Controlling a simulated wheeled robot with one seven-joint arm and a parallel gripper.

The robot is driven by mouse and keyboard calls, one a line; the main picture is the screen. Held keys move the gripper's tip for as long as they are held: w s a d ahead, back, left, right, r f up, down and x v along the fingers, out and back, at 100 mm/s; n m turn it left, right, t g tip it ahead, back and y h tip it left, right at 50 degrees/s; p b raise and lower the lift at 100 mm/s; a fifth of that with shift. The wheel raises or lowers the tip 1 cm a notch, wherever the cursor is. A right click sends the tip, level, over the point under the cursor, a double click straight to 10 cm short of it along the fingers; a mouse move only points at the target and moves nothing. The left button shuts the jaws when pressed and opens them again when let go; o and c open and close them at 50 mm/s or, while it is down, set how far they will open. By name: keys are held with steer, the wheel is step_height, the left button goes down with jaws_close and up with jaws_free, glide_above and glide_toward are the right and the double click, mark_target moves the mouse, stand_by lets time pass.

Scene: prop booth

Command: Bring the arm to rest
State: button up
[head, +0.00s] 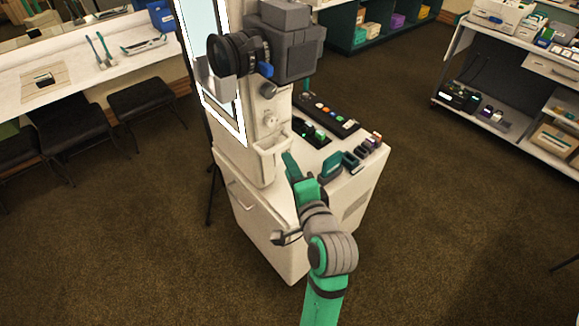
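My green and grey arm reaches up from the bottom centre in the head view, in front of a white cabinet (265,232). Its narrow green part runs up along the cabinet's near side and overlaps the cabinet's top edge in the picture. A small grey part, which looks like my gripper (287,238), shows left of the grey joint, against the cabinet front. Most of it is hidden or too small to tell whether it is open or shut. I see nothing clearly held. I cannot tell whether the arm touches the cabinet.
A camera-like device (285,45) stands on the cabinet's white column, beside a lit panel (208,60). Small items and a black button strip (325,112) lie on the cabinet top. Stools (150,103) stand left, a shelf cart (505,120) right. Brown carpet (450,240) is clear at right.

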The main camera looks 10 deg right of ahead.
steer(key=s+a+f+n+h, duration=0.1)
steer(key=s+a+f+n, duration=0.2)
steer(key=s+f, duration=0.55)
steer(key=s+a+f+n+h, duration=0.2)
steer(key=s+a+f, duration=0.1)
steer(key=s+f, duration=0.5)
steer(key=s+a+f+n, duration=0.1)
steer(key=s+n, duration=0.4)
steer(key=s, duration=0.5)
steer(key=s+a+n+y, duration=0.1)
steer(key=s+a+n, duration=0.2)
steer(key=s, duration=0.7)
steer(key=n, duration=0.2)
steer(key=shift+f+n, duration=0.35)
steer(key=shift+n, duration=0.05)
steer(key=shift+s, duration=0.1)
